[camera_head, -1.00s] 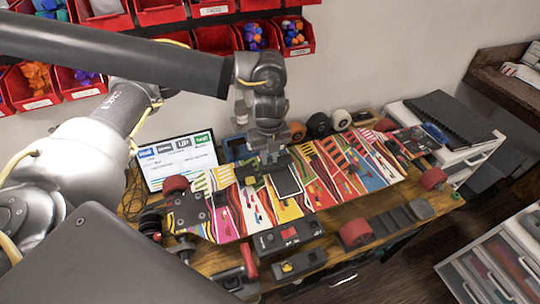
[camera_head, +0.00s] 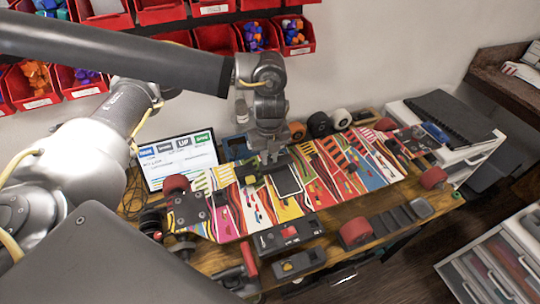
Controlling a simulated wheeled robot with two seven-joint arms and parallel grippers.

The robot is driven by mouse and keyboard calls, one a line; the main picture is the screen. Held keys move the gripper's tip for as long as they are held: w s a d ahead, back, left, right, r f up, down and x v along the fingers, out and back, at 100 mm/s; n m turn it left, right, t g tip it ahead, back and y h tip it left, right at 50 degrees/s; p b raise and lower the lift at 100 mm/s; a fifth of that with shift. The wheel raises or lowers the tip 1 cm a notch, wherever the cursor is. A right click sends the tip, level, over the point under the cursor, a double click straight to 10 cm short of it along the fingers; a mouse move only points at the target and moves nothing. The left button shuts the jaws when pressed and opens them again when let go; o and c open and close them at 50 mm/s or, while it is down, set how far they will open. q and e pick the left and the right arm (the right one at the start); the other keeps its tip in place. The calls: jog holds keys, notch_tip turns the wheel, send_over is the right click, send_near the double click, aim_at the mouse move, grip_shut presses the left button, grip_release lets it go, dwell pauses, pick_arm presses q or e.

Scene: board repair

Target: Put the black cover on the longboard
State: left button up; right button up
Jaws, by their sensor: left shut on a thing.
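The longboard (camera_head: 228,219) lies across the workbench, its deck striped in bright colours, with red wheels at its ends. A dark rectangle with a pale edge (camera_head: 286,181) shows in the middle of the deck. My left gripper (camera_head: 271,160) points down at the deck's far edge, just behind this rectangle. It is shut on a dark flat piece, which looks like the black cover (camera_head: 279,163). The fingers partly hide this piece, and I cannot tell whether it touches the deck. My right gripper is not in view.
A lit screen (camera_head: 180,160) stands at the back left. Loose wheels (camera_head: 318,124) stand behind the board. Dark tool-like boxes (camera_head: 288,235) and a red wheel (camera_head: 355,232) lie along the front. Red bins (camera_head: 255,36) hang on the wall above.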

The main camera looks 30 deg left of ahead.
pick_arm(q)
jog(key=shift+f, duration=0.35)
dwell(0.3)
jog(key=o, duration=0.9)
jog(key=shift+c, duration=0.9)
notch_tip(320, 180, up, 8)
jog(key=p, duration=0.7)
jog(key=shift+f+p, duration=0.2)
jog(key=shift+p, duration=0.2)
